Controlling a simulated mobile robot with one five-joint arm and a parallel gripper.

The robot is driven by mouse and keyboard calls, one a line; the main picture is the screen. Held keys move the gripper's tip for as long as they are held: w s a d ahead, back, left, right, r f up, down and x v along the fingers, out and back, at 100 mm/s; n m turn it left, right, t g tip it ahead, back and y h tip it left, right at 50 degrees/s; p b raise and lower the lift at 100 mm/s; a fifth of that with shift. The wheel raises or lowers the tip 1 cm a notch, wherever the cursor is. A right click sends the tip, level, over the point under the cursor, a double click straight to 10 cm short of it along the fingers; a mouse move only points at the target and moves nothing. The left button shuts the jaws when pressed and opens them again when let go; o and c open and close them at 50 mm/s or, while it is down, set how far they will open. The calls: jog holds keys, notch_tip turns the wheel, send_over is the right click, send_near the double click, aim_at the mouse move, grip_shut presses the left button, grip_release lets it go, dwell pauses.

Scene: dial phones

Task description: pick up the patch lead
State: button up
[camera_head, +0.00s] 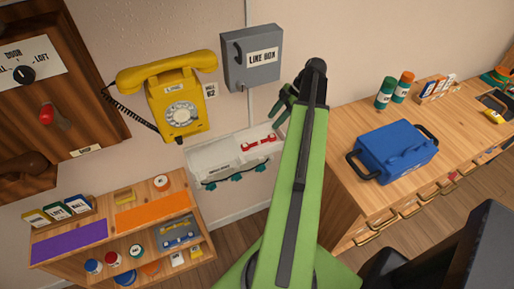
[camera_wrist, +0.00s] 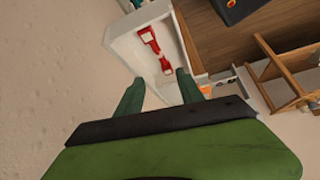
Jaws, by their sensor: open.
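A red piece with two wide ends and a narrower middle (camera_head: 259,143), which looks like the patch lead, lies in the right part of a white wall tray (camera_head: 212,153). In the wrist view the red piece (camera_wrist: 155,47) lies inside the white tray (camera_wrist: 123,52), beyond my fingertips. My gripper (camera_head: 281,105) is up near the wall, above the tray and apart from the red piece. In the wrist view the two green fingers of my gripper (camera_wrist: 158,88) are spread with nothing between them.
A grey box marked LINE BOX (camera_head: 252,58) hangs on the wall just above my gripper. A yellow dial phone (camera_head: 172,95) hangs to the left. A low wooden shelf (camera_head: 95,214) stands lower left. A wooden counter (camera_head: 343,150) with a blue case (camera_head: 395,150) is on the right.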

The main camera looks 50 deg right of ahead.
jog(key=b, duration=0.4)
send_over(259, 141)
jog(key=s+d, duration=0.2)
jog(key=d, duration=0.1)
jog(key=f, duration=0.6)
jog(key=shift+a, duration=0.25)
jog(key=shift+w+a, duration=0.1)
jog(key=shift+a, duration=0.05)
jog(key=f+b, duration=0.3)
jog(key=a+f+b, duration=0.1)
jog(key=shift+w+f+b, duration=0.25)
jog(key=shift+w+b, duration=0.15)
jog(key=shift+w+a+f, duration=0.15)
jog(key=shift+a+f, duration=0.1)
jog(key=shift+r, duration=0.2)
grip_shut()
